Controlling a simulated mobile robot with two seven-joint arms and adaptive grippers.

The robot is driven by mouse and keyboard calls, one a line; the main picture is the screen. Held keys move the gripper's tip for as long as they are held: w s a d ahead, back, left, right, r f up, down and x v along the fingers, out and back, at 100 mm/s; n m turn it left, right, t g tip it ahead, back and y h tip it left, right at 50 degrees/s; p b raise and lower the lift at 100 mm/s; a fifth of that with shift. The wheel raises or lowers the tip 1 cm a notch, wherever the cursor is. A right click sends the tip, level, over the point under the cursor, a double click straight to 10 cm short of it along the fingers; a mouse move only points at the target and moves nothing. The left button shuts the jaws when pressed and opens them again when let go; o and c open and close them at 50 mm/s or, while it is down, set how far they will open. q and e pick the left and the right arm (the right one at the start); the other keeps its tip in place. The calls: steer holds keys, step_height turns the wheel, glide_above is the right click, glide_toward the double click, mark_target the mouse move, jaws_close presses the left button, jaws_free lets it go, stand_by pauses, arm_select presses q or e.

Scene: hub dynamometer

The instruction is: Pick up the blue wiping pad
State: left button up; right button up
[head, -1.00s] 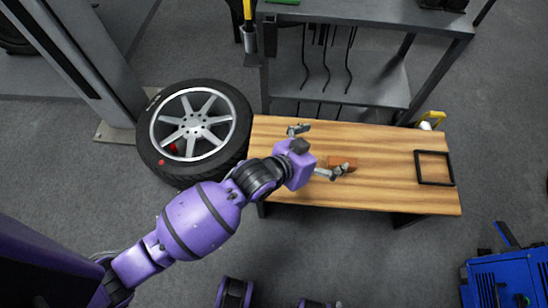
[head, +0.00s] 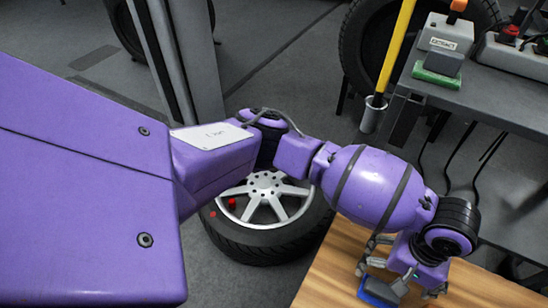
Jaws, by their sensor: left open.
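The blue wiping pad (head: 376,292) lies on the wooden bench (head: 334,262) at the bottom of the head view, partly covered by my gripper. My left gripper (head: 400,282) is low over the bench, with its fingers spread apart around and over the pad. I cannot tell whether a finger touches the pad. My right gripper is out of view.
A wheel with a tyre (head: 262,240) lies on the floor left of the bench. A grey shelf unit (head: 500,105) stands behind the bench, with a green brush-like item (head: 437,77) on it. A yellow-handled tool stands in a grey holder (head: 373,114).

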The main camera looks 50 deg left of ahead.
mark_target(385, 288)
arm_select(q)
steer(key=shift+f+n, duration=0.15)
steer(key=shift+n, duration=0.15)
step_height(385, 288, down, 2)
steer(key=shift+s+d+b, duration=0.1)
steer(key=shift+b, duration=0.45)
step_height(385, 288, down, 6)
steer(key=b, duration=0.3)
steer(key=shift+d+b, duration=0.15)
steer(key=shift+b, duration=0.15)
steer(key=shift+r, duration=0.3)
steer(key=shift+c, duration=0.6)
steer(key=c, duration=1.4)
